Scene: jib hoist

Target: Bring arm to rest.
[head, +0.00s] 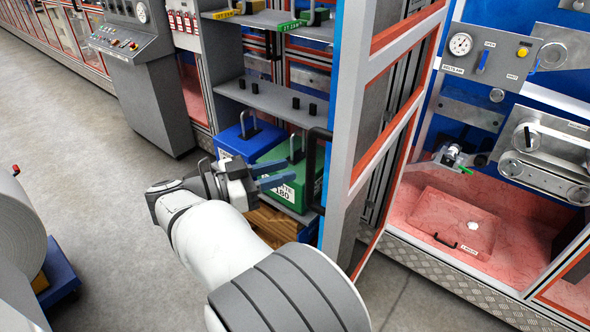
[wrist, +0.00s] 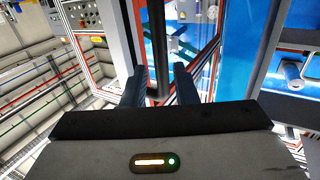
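My arm reaches forward from the bottom of the head view. My gripper (head: 288,171) is in front of the open shelf unit, near the green block. I cannot tell whether the fingers touch the block.
A blue block (head: 232,142) stands left of the green one, under a grey shelf (head: 275,98). The open red-and-grey framed door (head: 385,110) stands close on the right. A grey control console (head: 150,90) is at the left. Grey floor (head: 75,130) is clear at left.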

